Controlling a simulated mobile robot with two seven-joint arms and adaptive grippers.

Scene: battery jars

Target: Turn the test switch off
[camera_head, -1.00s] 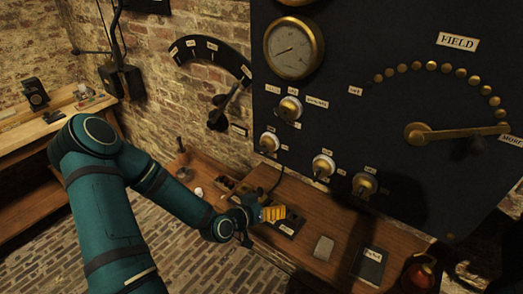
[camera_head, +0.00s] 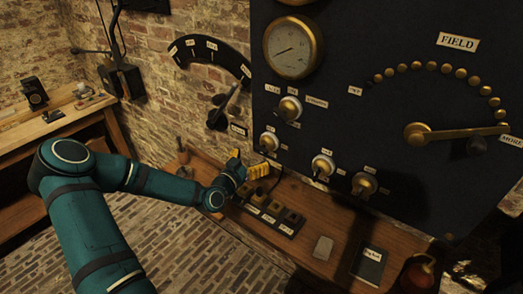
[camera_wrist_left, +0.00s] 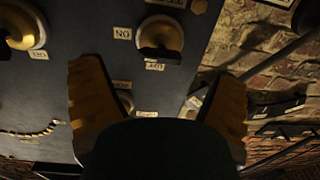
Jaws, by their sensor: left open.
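The dark panel (camera_head: 400,90) carries several small brass switches with white bases: an upper one (camera_head: 289,108), a lower left one (camera_head: 269,143), a middle one (camera_head: 323,166) and a right one (camera_head: 364,185). Their labels are too small for me to tell which is the test switch. My left gripper (camera_head: 247,168) has yellow fingers, open and empty, just below and left of the lower left switch. In the left wrist view the open fingers (camera_wrist_left: 158,85) face the panel, with a brass switch (camera_wrist_left: 160,35) beyond them. I cannot tell whether they touch anything. My right gripper is not in view.
A wooden shelf (camera_head: 300,250) below the panel holds a labelled socket block (camera_head: 270,215), a grey block (camera_head: 323,248), a dark book (camera_head: 370,267) and a red lamp (camera_head: 418,275). A gauge (camera_head: 293,48) and a large field lever (camera_head: 455,132) are on the panel.

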